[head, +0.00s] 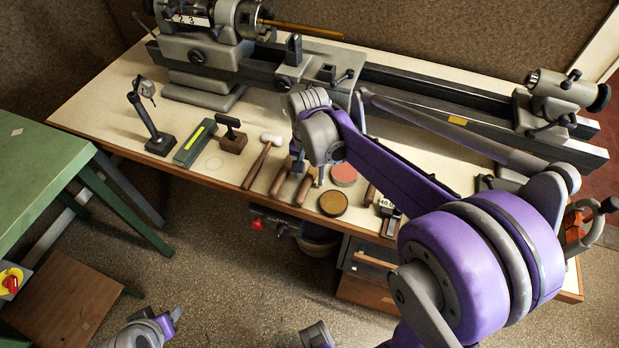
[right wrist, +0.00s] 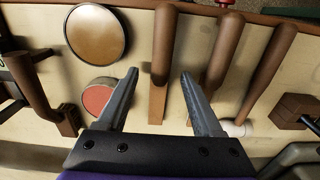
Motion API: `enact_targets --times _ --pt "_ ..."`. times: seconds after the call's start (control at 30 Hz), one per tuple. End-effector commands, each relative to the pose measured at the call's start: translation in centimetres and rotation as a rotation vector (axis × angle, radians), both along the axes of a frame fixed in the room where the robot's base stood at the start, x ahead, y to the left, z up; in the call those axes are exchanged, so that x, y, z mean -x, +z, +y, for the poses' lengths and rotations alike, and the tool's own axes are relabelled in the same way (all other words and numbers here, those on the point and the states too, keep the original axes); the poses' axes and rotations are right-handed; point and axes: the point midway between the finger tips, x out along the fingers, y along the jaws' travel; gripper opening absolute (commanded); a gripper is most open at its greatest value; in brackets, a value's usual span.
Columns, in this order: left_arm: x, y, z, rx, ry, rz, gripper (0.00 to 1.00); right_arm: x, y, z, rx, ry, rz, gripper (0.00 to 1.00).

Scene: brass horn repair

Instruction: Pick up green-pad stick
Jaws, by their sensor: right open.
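My right gripper (head: 309,172) is open and points down over the row of wooden-handled tools near the bench's front edge. In the right wrist view its fingers (right wrist: 158,88) stand apart, with a wooden stick (right wrist: 160,62) showing between them; I cannot tell that they touch it. This stick has a round brown handle and a flat, paler strip. A second, similar stick (right wrist: 221,52) lies just right of it. No green pad shows on either stick, so I cannot tell which is the green-pad one.
A white-headed mallet (head: 262,160), a green block with a yellow strip (head: 195,142), a round amber-topped tin (head: 333,204) and a red-topped disc (head: 344,174) lie close by on the bench. A lathe (head: 430,95) runs along the back.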

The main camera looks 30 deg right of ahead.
Motion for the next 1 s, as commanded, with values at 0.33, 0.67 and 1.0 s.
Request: enact_targets --times 0.33,0.67,1.0 --pt "0.04 -0.15 0.0 0.0 0.0 0.001 0.5 -0.03 -1.6 0.01 0.0 0.0 0.0 0.68" --pt "0.04 -0.15 0.0 0.0 0.0 0.001 0.5 -0.02 -1.57 0.01 0.0 0.0 0.0 0.17" --pt "0.04 -0.15 0.0 0.0 0.0 0.001 0.5 -0.02 -1.56 0.01 0.0 0.0 0.0 0.0"
